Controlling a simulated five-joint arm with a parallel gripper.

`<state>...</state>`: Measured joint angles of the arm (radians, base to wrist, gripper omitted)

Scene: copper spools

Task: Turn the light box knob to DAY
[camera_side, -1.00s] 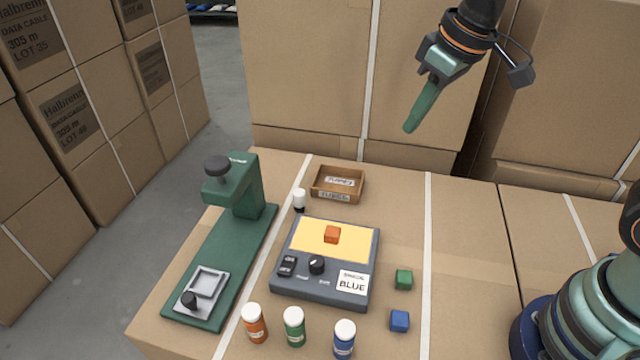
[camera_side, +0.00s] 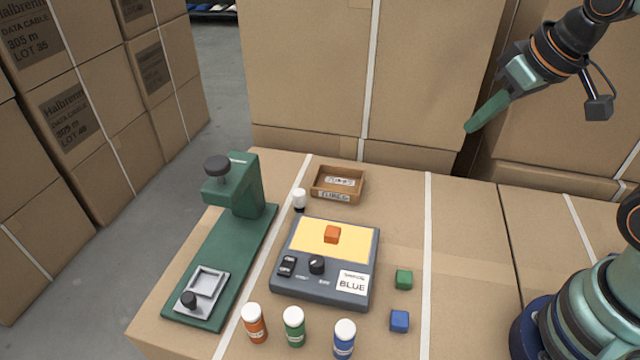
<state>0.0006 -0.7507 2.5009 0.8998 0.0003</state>
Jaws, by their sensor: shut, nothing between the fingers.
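The light box (camera_side: 326,290) is a dark grey unit with a lit yellow panel on top. Its round black knob (camera_side: 317,264) is on the front strip, between a black rocker switch (camera_side: 287,265) and a white card (camera_side: 353,283) reading BLUE. The small labels under the knob are too small to read, and I cannot tell the pointer's setting for sure. An orange cube (camera_side: 332,234) sits on the yellow panel. My gripper (camera_side: 470,128) is shut and empty, raised high at the upper right, well away from the light box.
A green press-like stand (camera_side: 232,245) is left of the light box. Orange (camera_side: 255,324), green (camera_side: 294,327) and blue (camera_side: 344,340) bottles stand in front. Green (camera_side: 404,280) and blue (camera_side: 399,321) cubes lie to the right. A wooden tray (camera_side: 322,196) and small white-topped vial (camera_side: 299,200) are behind.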

